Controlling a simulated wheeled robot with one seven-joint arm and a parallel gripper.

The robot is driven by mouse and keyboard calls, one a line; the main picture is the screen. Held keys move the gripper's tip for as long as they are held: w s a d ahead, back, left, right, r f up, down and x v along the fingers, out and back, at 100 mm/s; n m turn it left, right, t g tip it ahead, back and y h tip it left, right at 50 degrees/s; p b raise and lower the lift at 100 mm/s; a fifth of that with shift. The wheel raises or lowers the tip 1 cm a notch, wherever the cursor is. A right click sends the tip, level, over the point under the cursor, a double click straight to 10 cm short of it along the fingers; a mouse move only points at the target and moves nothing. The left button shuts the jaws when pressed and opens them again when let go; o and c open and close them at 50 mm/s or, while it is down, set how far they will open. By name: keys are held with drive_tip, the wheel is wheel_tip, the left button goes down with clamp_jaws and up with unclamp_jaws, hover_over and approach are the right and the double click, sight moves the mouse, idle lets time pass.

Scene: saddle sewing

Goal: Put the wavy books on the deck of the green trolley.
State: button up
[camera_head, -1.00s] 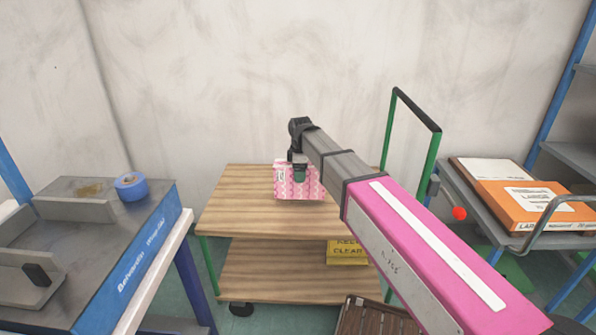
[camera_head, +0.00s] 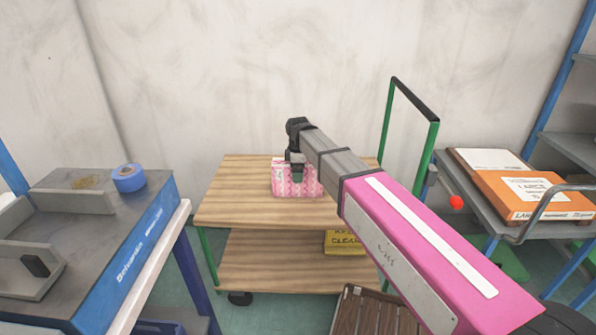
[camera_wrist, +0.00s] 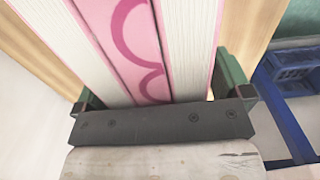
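The wavy books (camera_head: 310,181) are pink with a pale wave pattern and stand upright at the back of the green trolley's wooden top deck (camera_head: 240,205). I cannot tell whether they touch the deck or hang just above it. My gripper (camera_head: 297,174) reaches them from above, with one green finger against their near face. In the wrist view, the books (camera_wrist: 140,45) show white page edges and pink covers side by side. The green fingers of my gripper (camera_wrist: 160,92) flank them left and right, closed around them. The books' undersides are hidden.
The trolley has a green handle (camera_head: 430,150) at right and a lower shelf (camera_head: 275,265) with a yellow sign (camera_head: 343,243). A bench with blue tape (camera_head: 128,178) stands left. An orange box (camera_head: 535,195) sits on a right-hand rack. The deck's left and front are clear.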

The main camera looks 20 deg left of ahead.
wheel_tip(320, 180, up, 12)
drive_tip(key=shift+r, duration=0.1)
idle(0.6)
